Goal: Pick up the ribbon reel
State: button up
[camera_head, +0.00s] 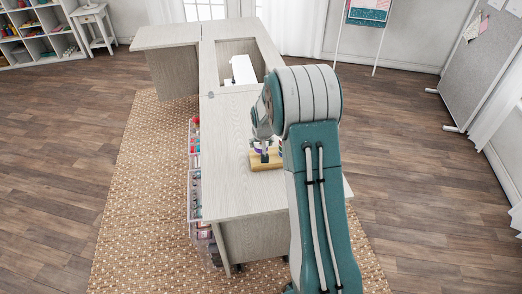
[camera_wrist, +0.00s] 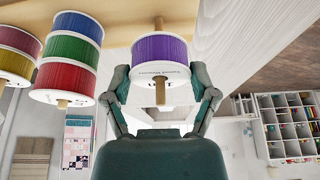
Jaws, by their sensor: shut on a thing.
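In the wrist view a ribbon reel (camera_wrist: 160,48) with purple ribbon and white flanges sits between the two fingers of my gripper (camera_wrist: 160,80). The fingers are shut on it, one on each side. A wooden peg runs through the reel and sticks out at both ends. The reel's upper end is close to the wooden stand (camera_wrist: 110,10); whether they touch is unclear. In the head view my arm hides most of my gripper (camera_head: 263,150) and the reel, and the stand's wooden base (camera_head: 268,163) shows on the cabinet top.
Red, green and blue reels (camera_wrist: 68,48) are stacked on a peg to the left, with more reels (camera_wrist: 15,50) at the far left. The pale sewing cabinet (camera_head: 235,195) has an open recess with a white machine (camera_head: 243,69). Its near left top is clear.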

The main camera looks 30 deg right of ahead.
notch_tip(320, 180, up, 14)
dwell(0.4)
jog(key=shift+s+a, duration=0.1)
jog(key=shift+s, duration=0.05)
